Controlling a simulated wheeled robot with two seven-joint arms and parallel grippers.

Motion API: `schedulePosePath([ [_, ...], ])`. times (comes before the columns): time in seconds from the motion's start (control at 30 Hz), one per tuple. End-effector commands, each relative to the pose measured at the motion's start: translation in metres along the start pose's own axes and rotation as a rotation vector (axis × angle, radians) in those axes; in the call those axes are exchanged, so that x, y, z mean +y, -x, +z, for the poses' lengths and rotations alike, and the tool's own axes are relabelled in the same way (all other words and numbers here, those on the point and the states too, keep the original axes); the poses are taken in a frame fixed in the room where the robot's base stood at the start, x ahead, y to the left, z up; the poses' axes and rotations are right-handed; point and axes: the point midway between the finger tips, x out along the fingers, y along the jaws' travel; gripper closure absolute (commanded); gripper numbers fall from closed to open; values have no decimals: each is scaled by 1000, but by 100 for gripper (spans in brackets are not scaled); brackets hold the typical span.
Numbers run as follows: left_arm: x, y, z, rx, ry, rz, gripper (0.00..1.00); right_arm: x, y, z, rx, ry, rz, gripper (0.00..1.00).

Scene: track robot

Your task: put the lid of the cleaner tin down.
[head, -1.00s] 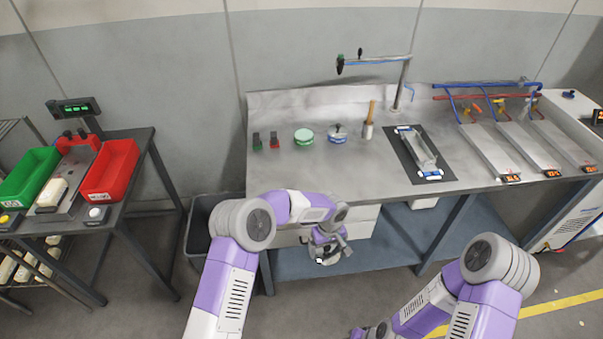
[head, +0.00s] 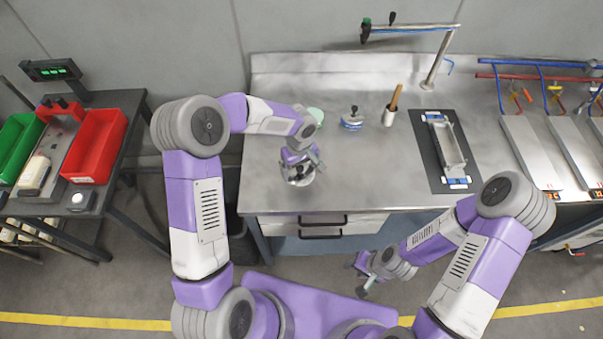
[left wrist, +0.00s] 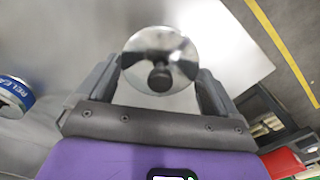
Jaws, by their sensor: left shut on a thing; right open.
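The lid (head: 301,181) is a shiny round metal disc with a dark knob. My left gripper (head: 299,170) is shut on it over the front left part of the steel bench (head: 385,172). The lid (left wrist: 145,48) shows knob towards the camera between the fingers in the left wrist view; I cannot tell its height above the bench. My right gripper (head: 362,281) is open and empty, low in front of the bench.
A brush pot (head: 389,116) and a dark mat (head: 425,160) lie further right. The bench front between lid and mat is clear.

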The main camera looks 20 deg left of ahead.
Motion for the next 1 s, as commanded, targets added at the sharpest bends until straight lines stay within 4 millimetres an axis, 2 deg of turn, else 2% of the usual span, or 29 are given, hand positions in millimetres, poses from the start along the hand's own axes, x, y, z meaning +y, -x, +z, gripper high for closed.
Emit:
schedulePosePath([
  [0.03, 0, -10, 1, -2, -2, -1, 36, 0, -1, 0, 0, 0, 0, 57],
  [0.27, 1, -28, 0, 0, -1, 1, 36, 0, -1, 0, 1, 0, 0, 57],
  [0.5, 1, -59, 0, 0, -1, 1, 36, 1, -2, -1, 1, 0, 0, 57],
  [0.9, 1, -64, 0, 2, -2, 2, 36, 3, -8, -1, 1, 0, 0, 57],
  [0.93, 1, -63, 0, 1, -2, 2, 4, 3, -7, -1, 1, 0, 0, 57],
  [1.0, 1, -62, 0, 1, -2, 2, 0, 2, -6, -1, 1, 0, 0, 57],
])
